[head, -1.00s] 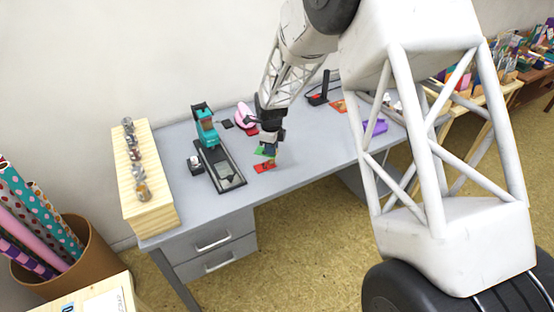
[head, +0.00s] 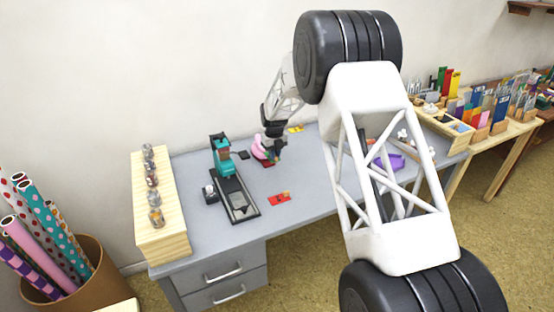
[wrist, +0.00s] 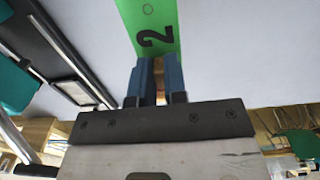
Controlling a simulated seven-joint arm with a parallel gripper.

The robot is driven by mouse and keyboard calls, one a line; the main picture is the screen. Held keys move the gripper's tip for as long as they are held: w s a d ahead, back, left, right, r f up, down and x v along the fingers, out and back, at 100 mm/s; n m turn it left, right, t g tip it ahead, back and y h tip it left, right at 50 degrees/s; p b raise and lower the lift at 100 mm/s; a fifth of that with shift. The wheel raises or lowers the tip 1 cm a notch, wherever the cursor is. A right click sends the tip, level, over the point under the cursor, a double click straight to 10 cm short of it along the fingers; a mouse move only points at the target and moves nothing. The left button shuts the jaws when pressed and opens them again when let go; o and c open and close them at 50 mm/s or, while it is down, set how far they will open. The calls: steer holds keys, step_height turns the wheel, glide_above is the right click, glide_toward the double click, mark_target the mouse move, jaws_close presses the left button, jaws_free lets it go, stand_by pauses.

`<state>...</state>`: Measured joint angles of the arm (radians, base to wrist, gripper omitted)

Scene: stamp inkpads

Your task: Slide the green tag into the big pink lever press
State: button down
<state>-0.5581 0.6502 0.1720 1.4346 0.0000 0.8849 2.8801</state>
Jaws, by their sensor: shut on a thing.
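The green tag (wrist: 150,28), marked with a black 2, is pinched at its near end by the blue fingers of my gripper (wrist: 153,82) in the wrist view. Its far end runs out of the top of that view. In the head view my gripper (head: 276,155) is above the desk, just right of a pink press (head: 259,149) with a red base, and partly overlaps it. The tag is barely visible there, and I cannot tell whether it touches the press.
A teal press (head: 222,155) on a long black base stands left of my gripper. A red tag (head: 279,199) lies nearer the front edge. A yellow tag (head: 296,128) lies behind, and a purple object (head: 390,161) is to the right. The desk (head: 315,190) is clear between.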

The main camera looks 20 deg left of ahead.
mark_target(270, 164)
steer(key=shift+w+a, duration=0.25)
steer(key=shift+w, duration=0.05)
steer(key=shift+f, duration=0.45)
stand_by(0.3)
steer(key=shift+f, duration=2.45)
steer(key=shift+w+a, duration=1.25)
steer(key=shift+w+a, duration=0.15)
steer(key=c, duration=1.1)
jaws_free()
steer(key=shift+r, duration=0.15)
steer(key=shift+r, duration=3.4)
